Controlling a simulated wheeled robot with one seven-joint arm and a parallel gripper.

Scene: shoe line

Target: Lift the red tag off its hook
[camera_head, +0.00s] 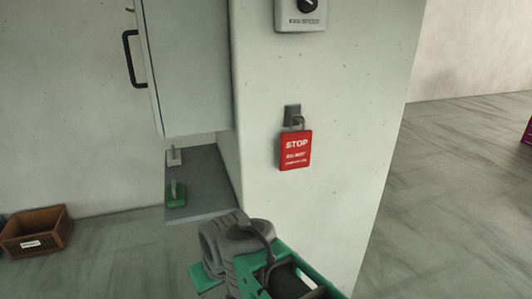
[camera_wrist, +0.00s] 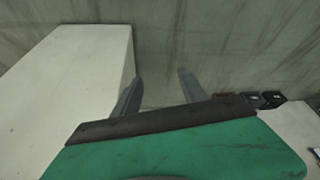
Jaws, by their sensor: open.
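The red tag (camera_head: 295,151) reads STOP in white letters. It hangs by a grey loop from a small dark hook (camera_head: 292,112) on the pale pillar. The tag is not in the wrist view. My gripper (camera_wrist: 160,88) shows in the wrist view as two grey fingers spread apart with nothing between them, over grey floor. In the head view my green and grey arm is at the bottom middle, below the tag and apart from it. The fingertips cannot be made out there.
The pale pillar (camera_head: 325,205) also carries a switch box (camera_head: 300,14) above the tag. A grey cabinet door (camera_head: 188,65) with a black handle is to the left, above a grey shelf (camera_head: 212,180). A brown crate (camera_head: 38,231) is far left.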

